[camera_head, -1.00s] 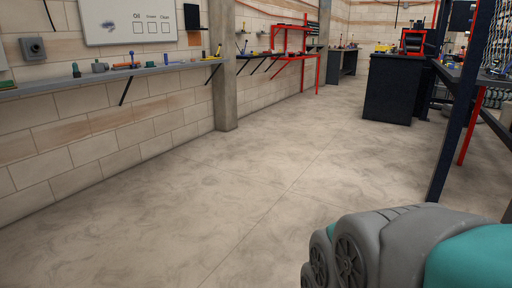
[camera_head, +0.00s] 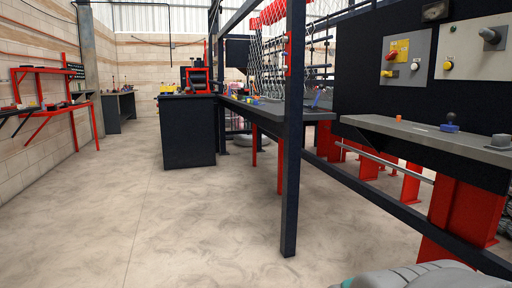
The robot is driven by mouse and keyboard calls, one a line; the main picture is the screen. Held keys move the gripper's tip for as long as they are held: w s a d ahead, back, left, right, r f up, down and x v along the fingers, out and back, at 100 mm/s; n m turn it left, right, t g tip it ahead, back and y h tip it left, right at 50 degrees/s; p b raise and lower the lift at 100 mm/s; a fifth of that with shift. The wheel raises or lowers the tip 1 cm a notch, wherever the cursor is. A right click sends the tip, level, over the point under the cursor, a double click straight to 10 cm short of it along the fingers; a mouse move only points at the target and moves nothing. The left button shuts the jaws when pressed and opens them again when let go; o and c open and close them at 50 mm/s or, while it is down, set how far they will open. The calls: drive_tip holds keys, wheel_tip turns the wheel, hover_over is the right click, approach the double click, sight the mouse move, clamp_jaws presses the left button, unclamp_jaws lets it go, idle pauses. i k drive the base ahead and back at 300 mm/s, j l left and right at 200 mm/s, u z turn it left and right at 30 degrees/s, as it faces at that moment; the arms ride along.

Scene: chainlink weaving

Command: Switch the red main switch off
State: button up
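A grey control panel (camera_head: 405,60) is mounted on the dark machine wall at the upper right. On it is a yellow plate with a red switch knob (camera_head: 392,55), with a pale round button beside it and a small yellow part below. The knob is too small for me to tell its position. A second light panel (camera_head: 474,45) to its right carries a dark grey knob and a yellow button. My gripper is not in view; only a grey and teal piece of my own arm shows at the bottom right.
A grey shelf (camera_head: 420,136) with a blue-knobbed part juts out below the panels. A dark post (camera_head: 291,150) and a low dark rail (camera_head: 400,205) stand before the machine. A dark cabinet (camera_head: 188,132) stands further back. The floor (camera_head: 130,215) at left is clear.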

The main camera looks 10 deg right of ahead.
sight(391, 55)
drive_tip(key=i+z, duration=0.4)
drive_tip(key=i+j+z, duration=0.15)
drive_tip(key=z, duration=0.2)
drive_tip(key=i+j+z, duration=0.2)
drive_tip(key=i+z, duration=0.2)
drive_tip(key=i+j+u, duration=0.2)
drive_tip(key=i, duration=0.35)
drive_tip(key=i+j+u, duration=0.25)
drive_tip(key=i, duration=0.35)
drive_tip(key=l, duration=0.1)
